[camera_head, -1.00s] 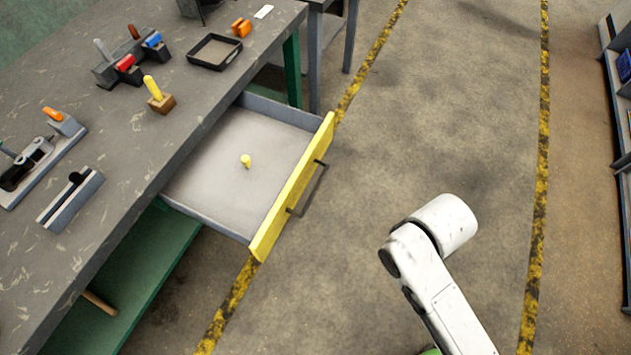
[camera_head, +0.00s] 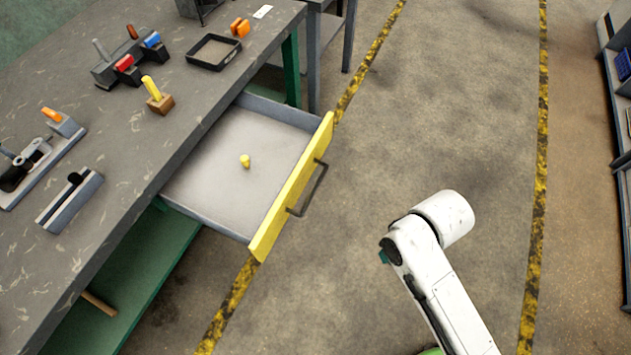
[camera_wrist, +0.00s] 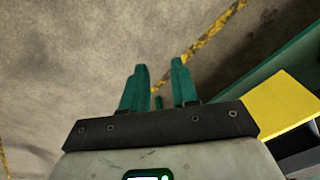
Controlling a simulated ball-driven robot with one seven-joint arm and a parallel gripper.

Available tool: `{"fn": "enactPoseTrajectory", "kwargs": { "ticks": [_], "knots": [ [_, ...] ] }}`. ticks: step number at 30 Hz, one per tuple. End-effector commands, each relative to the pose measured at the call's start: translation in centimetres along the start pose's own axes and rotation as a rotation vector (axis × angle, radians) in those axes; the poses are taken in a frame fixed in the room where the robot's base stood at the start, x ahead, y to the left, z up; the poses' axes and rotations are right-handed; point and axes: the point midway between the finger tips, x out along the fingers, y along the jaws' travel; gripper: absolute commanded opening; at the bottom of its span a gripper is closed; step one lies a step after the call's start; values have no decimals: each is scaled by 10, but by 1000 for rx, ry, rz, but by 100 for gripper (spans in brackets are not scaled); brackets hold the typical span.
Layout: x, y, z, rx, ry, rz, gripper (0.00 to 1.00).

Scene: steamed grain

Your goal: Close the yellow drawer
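The yellow drawer (camera_head: 297,190) is pulled well out from under the workbench in the head view. Its inside is pale grey, and a dark handle (camera_head: 308,190) is on its yellow front. A small yellow piece (camera_head: 245,161) stands in it. In the wrist view, the yellow front (camera_wrist: 282,106) shows at the right, beside my gripper. My gripper (camera_wrist: 159,68) has two teal fingers with a gap between them, with bare floor beyond. In the head view, my white arm is right of the drawer, apart from it, and mostly hides the gripper.
The grey workbench (camera_head: 135,180) is at left, with a black tray (camera_head: 214,52), a wooden block with a yellow handle (camera_head: 158,97) and several tools on top. A green lower shelf (camera_head: 135,280) is below. Concrete floor right of the drawer is clear; a shelf unit stands at far right.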

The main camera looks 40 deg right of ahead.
Motion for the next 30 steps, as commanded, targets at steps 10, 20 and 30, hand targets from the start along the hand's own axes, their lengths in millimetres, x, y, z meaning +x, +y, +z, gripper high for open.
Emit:
{"fn": "enactPoseTrajectory", "kwargs": {
  "ticks": [10, 20, 30],
  "knots": [
    [58, 8, -56, 1082, -117, -608, 0],
    [31, 57, -123, 1905, -430, -1308, 0],
    [21, 65, -145, 2024, -546, -1480, 0]
  ]
}}
